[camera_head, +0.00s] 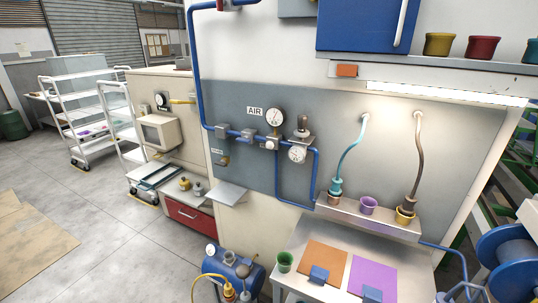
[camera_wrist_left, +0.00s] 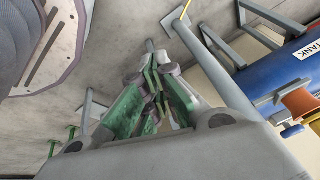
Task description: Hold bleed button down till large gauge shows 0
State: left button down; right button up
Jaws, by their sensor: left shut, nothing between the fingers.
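The large gauge (camera_head: 275,116), white-faced, sits on the blue pipe beside the AIR label on the grey wall panel. Its reading is too small to tell. A smaller gauge (camera_head: 297,153) hangs lower right of it, below a grey-brown knobbed fitting (camera_head: 303,127). I cannot tell which part is the bleed button. My left gripper (camera_wrist_left: 154,68) shows only in the left wrist view, shut and empty, with green finger pads together. It is apart from the blue tank (camera_wrist_left: 293,67) at the right of that view. My right gripper is not in view.
The blue tank (camera_head: 250,279) with a small gauge (camera_head: 211,250) stands on the floor below the panel. A small grey shelf (camera_head: 227,193) juts from the wall. A bench with orange (camera_head: 324,257) and purple mats is at lower right. Open floor (camera_head: 110,240) lies left.

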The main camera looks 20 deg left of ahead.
pick_arm(q)
jog(key=w+r+m+t+b, duration=0.1)
jog(key=w+r+m+t, duration=0.15)
jog(key=w+r, duration=1.1)
jog(key=m+t+h+b, duration=0.2)
jog(key=m+t+h, duration=0.8)
jog(key=m+t, duration=1.4)
send_near(270, 144)
jog(key=s+a+r+m+g, duration=0.1)
jog(key=s+r+m+g, duration=0.4)
jog(key=s+r, duration=0.4)
jog(key=shift+s+a+g, duration=0.2)
jog(key=shift+s+g, duration=0.45)
jog(key=shift+s, duration=0.05)
jog(key=shift+w+m, duration=0.15)
jog(key=shift+m, duration=0.1)
jog(key=w+b, duration=0.2)
jog(key=w, duration=0.6)
jog(key=shift+w+d, duration=0.25)
jog(key=shift+d, duration=0.1)
